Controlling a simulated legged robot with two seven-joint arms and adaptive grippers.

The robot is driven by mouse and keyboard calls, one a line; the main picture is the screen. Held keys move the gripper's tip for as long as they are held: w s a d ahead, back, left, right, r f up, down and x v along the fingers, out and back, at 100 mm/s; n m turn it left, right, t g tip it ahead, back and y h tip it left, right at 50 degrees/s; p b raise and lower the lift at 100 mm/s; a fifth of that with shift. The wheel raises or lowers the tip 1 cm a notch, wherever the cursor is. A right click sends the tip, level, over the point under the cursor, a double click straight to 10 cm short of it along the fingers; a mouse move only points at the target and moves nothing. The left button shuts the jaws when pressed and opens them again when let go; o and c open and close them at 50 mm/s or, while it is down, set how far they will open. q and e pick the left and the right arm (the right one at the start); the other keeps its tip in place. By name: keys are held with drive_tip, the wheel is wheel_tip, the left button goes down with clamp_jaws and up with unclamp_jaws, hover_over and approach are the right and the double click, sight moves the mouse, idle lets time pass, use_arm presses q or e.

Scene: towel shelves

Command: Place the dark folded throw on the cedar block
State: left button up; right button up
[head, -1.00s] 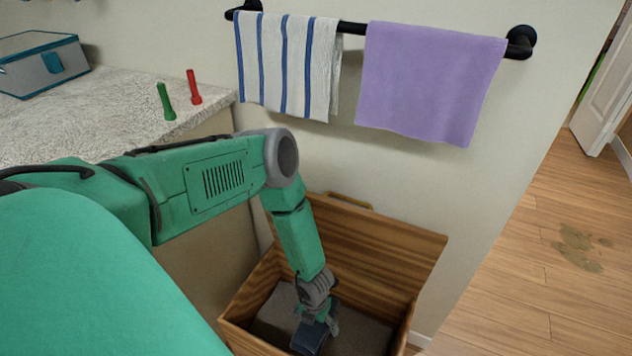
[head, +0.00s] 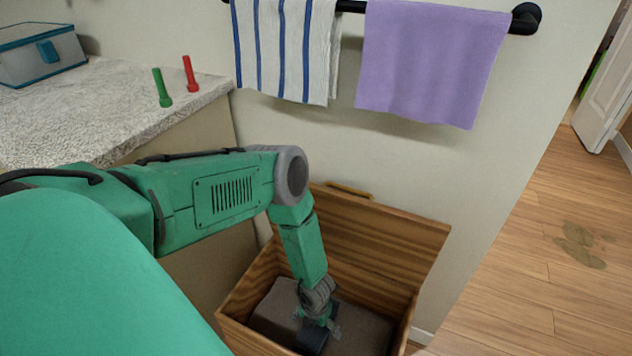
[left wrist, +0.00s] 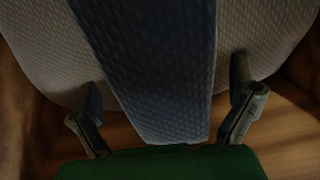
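The dark folded throw (head: 312,338) is a dark blue textured strip inside the open wooden chest. It fills the middle of the left wrist view (left wrist: 155,60), over a grey textured piece (left wrist: 40,45) that also shows in the head view (head: 277,303). My left gripper (head: 318,322) reaches down into the chest at the throw. In the left wrist view its fingers (left wrist: 166,112) stand wide apart on either side of the throw, with a gap on the right. I cannot make out the cedar block as a separate thing. My right gripper is not in view.
The chest's raised lid (head: 385,240) stands against the wall; its walls are close around my left gripper. A striped towel (head: 285,50) and a purple towel (head: 430,65) hang above. A counter (head: 90,110) is at left.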

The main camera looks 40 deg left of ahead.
use_arm(q)
drive_tip(key=shift+d+r, duration=0.1)
drive_tip(key=shift+r, duration=0.1)
wheel_tip(320, 180, up, 10)
drive_tip(key=p, duration=0.5)
drive_tip(key=shift+r, duration=0.2)
drive_tip(key=shift+r+p, duration=0.35)
drive_tip(key=shift+r, duration=0.3)
drive_tip(key=shift+s, duration=0.1)
